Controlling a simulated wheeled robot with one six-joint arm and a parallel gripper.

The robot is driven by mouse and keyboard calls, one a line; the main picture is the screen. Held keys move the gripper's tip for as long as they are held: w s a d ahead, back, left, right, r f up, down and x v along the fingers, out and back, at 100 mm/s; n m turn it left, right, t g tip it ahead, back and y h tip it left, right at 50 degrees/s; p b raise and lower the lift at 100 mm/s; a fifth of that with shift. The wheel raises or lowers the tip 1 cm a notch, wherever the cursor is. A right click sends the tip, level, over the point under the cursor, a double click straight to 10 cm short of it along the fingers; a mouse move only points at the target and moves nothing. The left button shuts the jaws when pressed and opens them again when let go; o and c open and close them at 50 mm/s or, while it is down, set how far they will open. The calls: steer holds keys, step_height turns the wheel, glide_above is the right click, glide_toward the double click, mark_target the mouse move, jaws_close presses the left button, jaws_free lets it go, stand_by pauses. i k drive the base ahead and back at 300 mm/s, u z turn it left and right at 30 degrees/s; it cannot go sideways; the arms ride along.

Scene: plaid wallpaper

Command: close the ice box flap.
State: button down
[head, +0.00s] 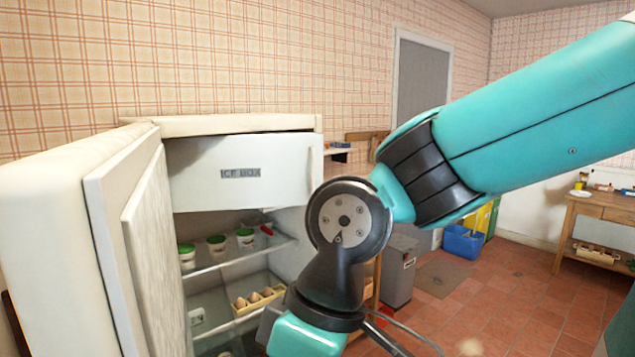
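The white ice box flap (240,186), labelled "ICE BOX", is at the top inside the open fridge (230,124). A small vertical handle shows at its right edge. The flap's right edge overlaps the fridge's right front edge, and a thin dark gap runs along its top, so it looks ajar; how far is hard to tell. My teal and black arm reaches in from the right, its wrist in front of the fridge's lower right side, below the flap. My gripper's fingers are outside the picture or hidden.
The fridge door (75,245) stands wide open at left. White tubs with green lids (216,246) stand on a shelf, with an egg carton (258,299) below. A grey bin (399,272), a blue bin (462,243) and a wooden table (601,208) are to the right.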

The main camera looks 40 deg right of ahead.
mark_target(228, 172)
steer(key=k, duration=0.75)
steer(key=z, duration=1)
steer(key=i, duration=0.9)
steer(key=u, duration=1.7)
steer(key=i, duration=0.5)
